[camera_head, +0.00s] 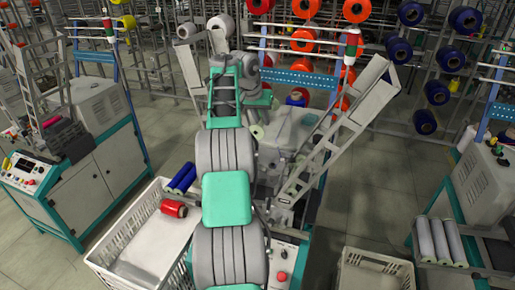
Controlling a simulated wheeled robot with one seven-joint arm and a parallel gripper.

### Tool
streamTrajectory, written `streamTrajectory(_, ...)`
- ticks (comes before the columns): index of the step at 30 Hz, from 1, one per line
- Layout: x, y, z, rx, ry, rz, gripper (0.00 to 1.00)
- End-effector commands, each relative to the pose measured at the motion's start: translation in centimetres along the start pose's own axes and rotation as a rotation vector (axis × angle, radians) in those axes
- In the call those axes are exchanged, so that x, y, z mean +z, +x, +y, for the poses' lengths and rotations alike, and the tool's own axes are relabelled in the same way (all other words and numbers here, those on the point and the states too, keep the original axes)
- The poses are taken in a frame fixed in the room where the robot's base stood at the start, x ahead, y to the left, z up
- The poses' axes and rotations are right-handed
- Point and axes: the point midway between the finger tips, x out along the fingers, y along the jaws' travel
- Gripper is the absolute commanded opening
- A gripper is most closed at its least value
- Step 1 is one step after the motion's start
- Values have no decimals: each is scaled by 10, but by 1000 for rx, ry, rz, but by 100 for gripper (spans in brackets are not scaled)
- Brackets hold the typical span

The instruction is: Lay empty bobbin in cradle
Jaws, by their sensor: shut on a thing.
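My gripper (257,113) is largely hidden behind my own arm, just beyond the teal wrist part. It is shut on the empty bobbin (257,131), of which only a pale round end seems to show right of my arm. The fingertips do not show clearly. The winding machine (300,128) stands behind and right of my arm, with a slanted light-grey frame arm (335,140) at its right. The cradle cannot be made out clearly, so I cannot tell whether the bobbin touches it.
A white crate (120,243) at lower left holds a red spool (174,208) and blue spools (183,178). Another crate (375,264) stands at lower right. Machines stand at left (95,150) and right (480,195). Racks of red and blue spools fill the back. Floor right of centre is clear.

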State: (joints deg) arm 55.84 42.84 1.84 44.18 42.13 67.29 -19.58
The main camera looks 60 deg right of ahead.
Motion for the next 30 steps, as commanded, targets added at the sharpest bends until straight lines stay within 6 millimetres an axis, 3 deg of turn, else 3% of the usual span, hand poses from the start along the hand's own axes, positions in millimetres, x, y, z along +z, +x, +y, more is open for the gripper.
streamTrajectory(11, -9, 4, 9, 17, 14, -2, 0)
streamTrajectory(20, 0, 25, 6, 19, 11, -2, 0)
streamTrajectory(30, 35, 107, -5, 17, 13, -4, 0)
